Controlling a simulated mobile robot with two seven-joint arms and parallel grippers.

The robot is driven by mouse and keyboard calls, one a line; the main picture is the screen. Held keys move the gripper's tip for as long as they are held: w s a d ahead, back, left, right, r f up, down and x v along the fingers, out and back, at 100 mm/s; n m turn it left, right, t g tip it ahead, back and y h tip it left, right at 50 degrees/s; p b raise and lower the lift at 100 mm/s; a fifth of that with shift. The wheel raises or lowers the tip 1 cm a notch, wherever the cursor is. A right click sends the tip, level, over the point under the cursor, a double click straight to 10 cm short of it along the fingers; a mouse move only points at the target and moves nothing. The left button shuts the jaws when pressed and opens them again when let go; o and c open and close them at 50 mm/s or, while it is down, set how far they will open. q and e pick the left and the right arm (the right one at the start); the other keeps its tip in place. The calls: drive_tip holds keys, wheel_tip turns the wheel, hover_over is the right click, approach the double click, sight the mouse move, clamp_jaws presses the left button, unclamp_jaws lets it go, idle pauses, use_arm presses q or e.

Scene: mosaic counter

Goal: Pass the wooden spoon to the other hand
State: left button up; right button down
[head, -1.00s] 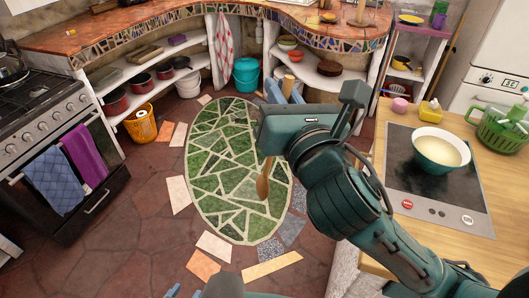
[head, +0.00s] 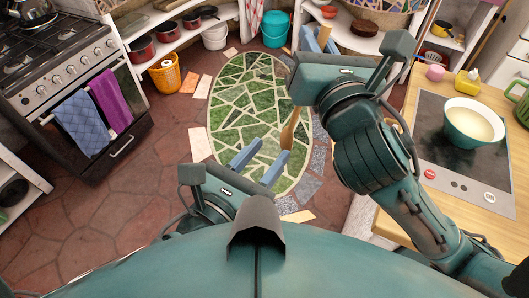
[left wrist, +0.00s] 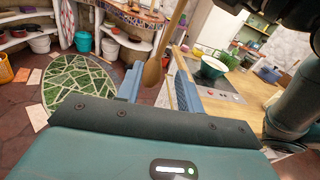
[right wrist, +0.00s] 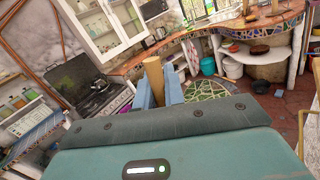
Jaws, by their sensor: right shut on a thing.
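The wooden spoon (head: 288,132) hangs bowl down from my right gripper (head: 317,38), which is shut on its handle. In the right wrist view the handle end (right wrist: 153,72) stands between the blue fingers (right wrist: 158,92). In the left wrist view the spoon's bowl (left wrist: 152,72) shows between the two fingers of my left gripper (left wrist: 158,80), with the handle rising above it. My left gripper is open and empty, below the right one in the head view, with its fingertips (head: 270,148) close to the bowl. I cannot tell whether they touch.
A wooden counter with a hob (head: 440,150) and a cream-filled bowl (head: 474,122) is at the right. A stove (head: 60,75) with towels is at the left. A green mosaic (head: 240,100) lies on the floor. The space around the grippers is clear.

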sight(296, 119)
use_arm(q)
drive_tip(key=w+d, duration=0.2)
drive_tip(key=w, duration=0.1)
drive_tip(key=w+d+m, duration=0.1)
drive_tip(key=w+d, duration=0.1)
drive_tip(key=w, duration=0.1)
drive_tip(key=w+d+r+m, duration=0.1)
drive_tip(key=w+d, duration=0.2)
drive_tip(key=shift+r+h, duration=0.1)
drive_tip(key=shift+h, duration=0.2)
drive_tip(key=shift+c, duration=0.6)
clamp_jaws()
use_arm(e)
drive_tip(key=c, duration=1.4)
unclamp_jaws()
drive_tip(key=shift+r, duration=0.1)
